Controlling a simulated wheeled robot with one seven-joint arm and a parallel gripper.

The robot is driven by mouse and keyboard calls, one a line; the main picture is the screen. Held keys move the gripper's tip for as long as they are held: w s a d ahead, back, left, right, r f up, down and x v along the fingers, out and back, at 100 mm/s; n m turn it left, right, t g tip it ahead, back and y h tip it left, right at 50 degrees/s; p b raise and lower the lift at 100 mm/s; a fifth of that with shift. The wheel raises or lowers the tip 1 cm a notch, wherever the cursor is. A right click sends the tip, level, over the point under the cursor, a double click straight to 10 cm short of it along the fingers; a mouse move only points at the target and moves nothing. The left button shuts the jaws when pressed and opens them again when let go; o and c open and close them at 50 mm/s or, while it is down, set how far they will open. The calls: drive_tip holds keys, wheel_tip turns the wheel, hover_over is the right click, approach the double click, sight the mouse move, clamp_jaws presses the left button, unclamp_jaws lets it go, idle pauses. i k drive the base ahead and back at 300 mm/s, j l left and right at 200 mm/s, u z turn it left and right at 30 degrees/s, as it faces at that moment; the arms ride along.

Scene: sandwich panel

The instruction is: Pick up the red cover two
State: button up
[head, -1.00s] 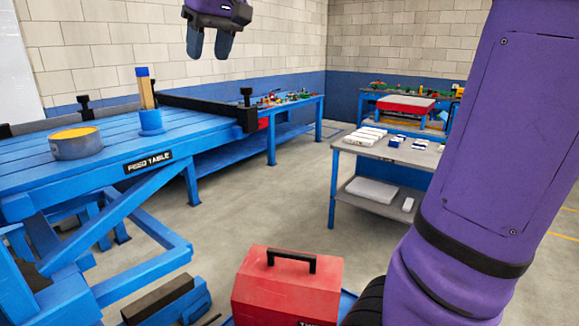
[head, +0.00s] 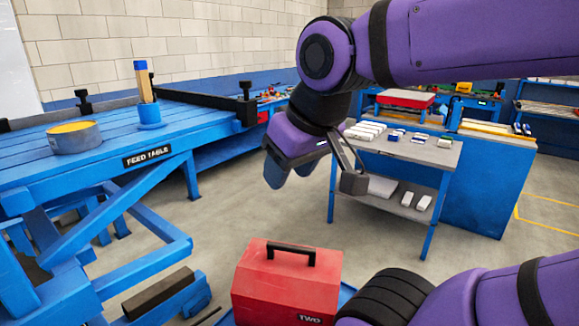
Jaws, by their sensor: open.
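The red cover two (head: 275,292) is a red, sloped-sided box lid with a black handle (head: 291,251) on top and a dark label reading TWO at its lower right. It sits low in the front middle of the head view, on a blue surface that shows only at its edges. My gripper (head: 290,176) hangs above and behind the cover in the picture, fingers pointing down. It is open and empty, clear of the handle. The inner gap between the fingers is partly hidden.
The blue feed table (head: 110,157) stands at left with a round tin (head: 74,137) and a blue holder (head: 149,115). A grey-topped bench (head: 445,158) with small white parts stands behind right. Open floor (head: 235,220) lies between. My arm fills the right side.

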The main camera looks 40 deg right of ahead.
sight(275, 283)
drive_tip(key=k+l, duration=0.1)
drive_tip(key=l, duration=0.4)
drive_tip(key=l+z, duration=0.1)
drive_tip(key=l, duration=0.4)
drive_tip(key=k+l, duration=0.15)
drive_tip(key=l, duration=0.4)
drive_tip(key=z, duration=0.05)
